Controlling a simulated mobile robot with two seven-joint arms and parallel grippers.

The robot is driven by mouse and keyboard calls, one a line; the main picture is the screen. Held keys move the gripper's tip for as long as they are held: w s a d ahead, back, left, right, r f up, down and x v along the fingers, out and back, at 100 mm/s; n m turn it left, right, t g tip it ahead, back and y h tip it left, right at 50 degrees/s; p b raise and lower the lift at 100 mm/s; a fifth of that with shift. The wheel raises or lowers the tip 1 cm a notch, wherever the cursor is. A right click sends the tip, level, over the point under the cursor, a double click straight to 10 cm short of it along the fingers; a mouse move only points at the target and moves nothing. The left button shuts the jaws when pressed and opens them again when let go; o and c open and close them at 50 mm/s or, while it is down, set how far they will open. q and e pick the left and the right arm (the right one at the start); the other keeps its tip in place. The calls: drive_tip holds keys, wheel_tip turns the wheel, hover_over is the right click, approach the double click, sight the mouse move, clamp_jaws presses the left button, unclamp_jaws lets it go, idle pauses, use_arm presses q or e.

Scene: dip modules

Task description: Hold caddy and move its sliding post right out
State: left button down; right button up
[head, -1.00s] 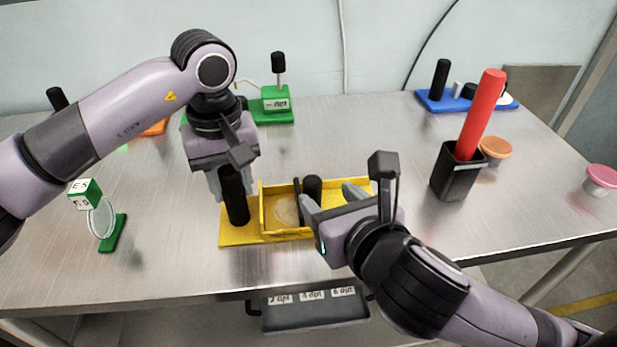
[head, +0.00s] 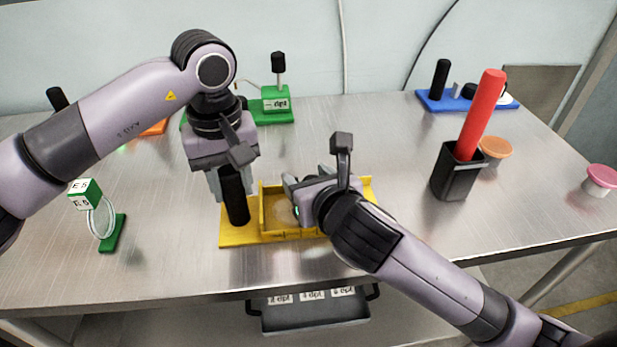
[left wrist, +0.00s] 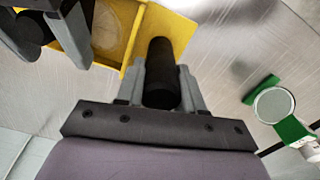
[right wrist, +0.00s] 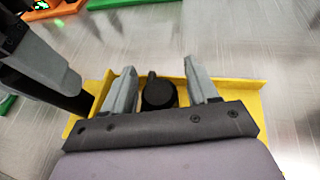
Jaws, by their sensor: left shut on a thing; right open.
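The yellow caddy (head: 268,236) lies on the metal table and also shows in the right wrist view (right wrist: 243,98). A black upright handle (head: 236,208) stands at its left end. My left gripper (head: 230,180) is shut on this handle; the left wrist view shows the fingers on both sides of the handle (left wrist: 162,75). The dark sliding post (right wrist: 158,92) shows in the right wrist view between the open fingers of my right gripper (right wrist: 160,85), apart from both. In the head view my right gripper (head: 303,185) is over the caddy and hides the post.
A black cup (head: 457,175) with a red stick (head: 483,110) stands to the right. A green stand with a round disc (head: 103,218) is at the left. Green (head: 278,110) and blue (head: 440,103) modules stand at the back. The table front is clear.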

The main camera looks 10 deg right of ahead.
clamp_jaws()
drive_tip(key=shift+d+f, duration=0.1)
drive_tip(key=shift+d, duration=3.65)
unclamp_jaws()
drive_tip(key=shift+a, duration=0.1)
drive_tip(key=shift+v, duration=3.8)
drive_tip(key=shift+a, duration=0.1)
